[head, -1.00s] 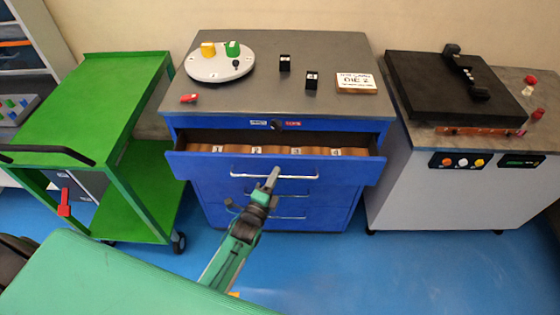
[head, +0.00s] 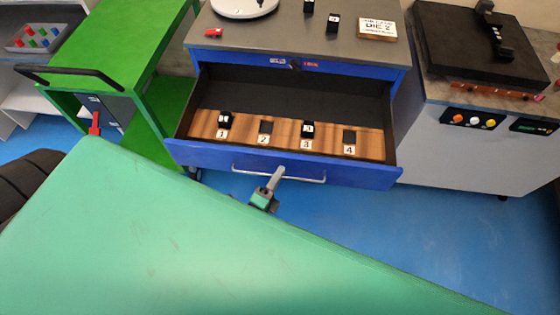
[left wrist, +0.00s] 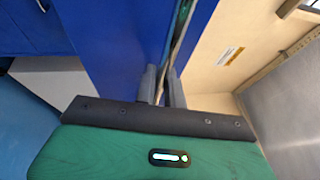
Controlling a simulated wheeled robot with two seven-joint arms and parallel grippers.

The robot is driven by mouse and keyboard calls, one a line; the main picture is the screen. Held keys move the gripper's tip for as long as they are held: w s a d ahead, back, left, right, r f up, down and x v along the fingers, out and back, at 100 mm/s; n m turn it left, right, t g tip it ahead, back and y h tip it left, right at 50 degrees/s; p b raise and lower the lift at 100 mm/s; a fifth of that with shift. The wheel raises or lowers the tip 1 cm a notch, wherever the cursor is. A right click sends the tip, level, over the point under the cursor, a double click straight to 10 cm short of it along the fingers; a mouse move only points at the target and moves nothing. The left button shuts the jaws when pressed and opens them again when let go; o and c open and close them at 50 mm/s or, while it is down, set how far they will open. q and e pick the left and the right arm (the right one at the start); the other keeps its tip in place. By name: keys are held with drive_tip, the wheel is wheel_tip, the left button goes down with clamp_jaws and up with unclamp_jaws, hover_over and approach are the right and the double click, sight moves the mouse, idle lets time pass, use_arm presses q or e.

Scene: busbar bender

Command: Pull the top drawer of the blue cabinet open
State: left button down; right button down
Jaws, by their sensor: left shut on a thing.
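The blue cabinet (head: 345,68) stands ahead with its top drawer (head: 290,165) pulled far out. Inside the drawer is a wooden insert with slots numbered 1 to 4; black blocks sit at slots 1 and 3, and slots 2 and 4 look like empty dark recesses. A metal bar handle (head: 300,178) runs along the drawer front. My left gripper (head: 277,174) is shut on this handle near its middle. In the left wrist view the fingers (left wrist: 162,88) close around the thin bar beside the blue drawer front. My right gripper is not in view.
A green cart (head: 125,45) stands left, its black handle near the drawer's left side. A grey machine (head: 450,140) with buttons stands close on the right. The cabinet top holds a sign (head: 377,28), black blocks and a red piece (head: 214,32). Blue floor in front is clear.

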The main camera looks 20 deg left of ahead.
use_arm(q)
drive_tip(key=shift+s+d, duration=0.15)
drive_tip(key=shift+s, duration=0.3)
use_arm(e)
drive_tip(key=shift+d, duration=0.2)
use_arm(q)
drive_tip(key=c, duration=1.8)
unclamp_jaws()
drive_tip(key=shift+s+f, duration=0.1)
